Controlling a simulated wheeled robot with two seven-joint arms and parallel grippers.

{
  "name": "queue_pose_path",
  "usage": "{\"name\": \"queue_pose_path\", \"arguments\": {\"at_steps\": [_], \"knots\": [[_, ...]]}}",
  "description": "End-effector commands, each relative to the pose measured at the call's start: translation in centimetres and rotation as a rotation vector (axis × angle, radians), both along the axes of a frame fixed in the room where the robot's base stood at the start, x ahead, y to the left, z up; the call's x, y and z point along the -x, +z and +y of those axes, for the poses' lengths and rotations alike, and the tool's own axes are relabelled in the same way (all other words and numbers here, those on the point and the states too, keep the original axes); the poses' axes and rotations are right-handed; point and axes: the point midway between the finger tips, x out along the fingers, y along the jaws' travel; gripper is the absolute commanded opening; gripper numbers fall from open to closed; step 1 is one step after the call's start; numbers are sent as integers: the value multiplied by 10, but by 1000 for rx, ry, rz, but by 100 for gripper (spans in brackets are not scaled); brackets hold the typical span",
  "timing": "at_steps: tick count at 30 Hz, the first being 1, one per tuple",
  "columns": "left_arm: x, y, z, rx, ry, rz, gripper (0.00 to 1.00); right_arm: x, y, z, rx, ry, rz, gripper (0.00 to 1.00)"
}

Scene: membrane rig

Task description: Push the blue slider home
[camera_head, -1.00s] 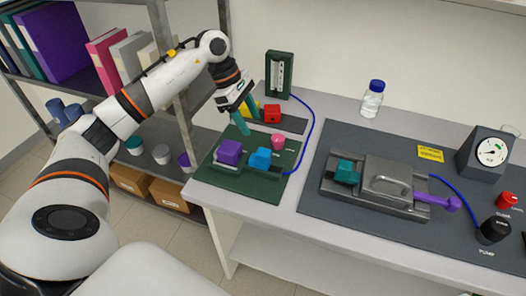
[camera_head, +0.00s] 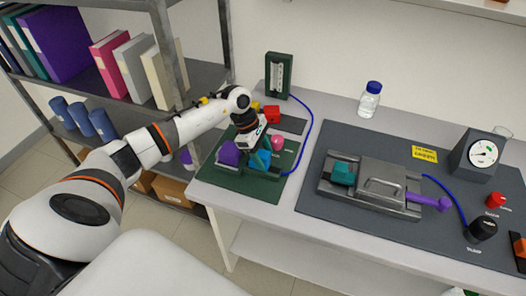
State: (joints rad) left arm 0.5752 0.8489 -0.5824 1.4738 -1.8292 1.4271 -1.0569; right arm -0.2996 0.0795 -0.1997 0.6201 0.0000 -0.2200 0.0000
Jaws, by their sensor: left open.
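The blue slider (camera_head: 261,161) sits on a small fixture on the green mat (camera_head: 222,181), partly hidden by my gripper. A purple block (camera_head: 229,153) is on its left and a pink knob (camera_head: 278,142) is behind it on the right. My left gripper (camera_head: 256,154) is open, with its teal fingers pointing down at the blue slider. I cannot tell whether the fingers touch it. My right gripper is not in view.
A grey metal rig with a teal block (camera_head: 343,173) and a purple handle (camera_head: 430,201) stands on the dark mat (camera_head: 330,217). A red block (camera_head: 271,113), a bottle (camera_head: 370,100) and a gauge (camera_head: 482,153) are also on the table. A blue tube (camera_head: 311,124) curves beside the green mat.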

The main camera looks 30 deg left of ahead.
Motion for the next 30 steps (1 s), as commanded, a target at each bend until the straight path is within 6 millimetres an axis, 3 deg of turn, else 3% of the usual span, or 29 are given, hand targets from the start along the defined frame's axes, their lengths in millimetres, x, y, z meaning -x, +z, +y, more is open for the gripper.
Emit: {"name": "queue_pose_path", "arguments": {"at_steps": [5, 15, 20, 30], "knots": [[0, 0, 0, 0, 0, 0, 55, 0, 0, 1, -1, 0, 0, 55], [0, 0, 0, 0, 0, 0, 0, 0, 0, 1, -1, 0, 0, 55], [0, -1, 3, -1, 1, 0, 0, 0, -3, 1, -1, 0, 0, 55], [8, -1, 35, -1, 3, -1, 0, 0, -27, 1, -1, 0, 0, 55]]}}
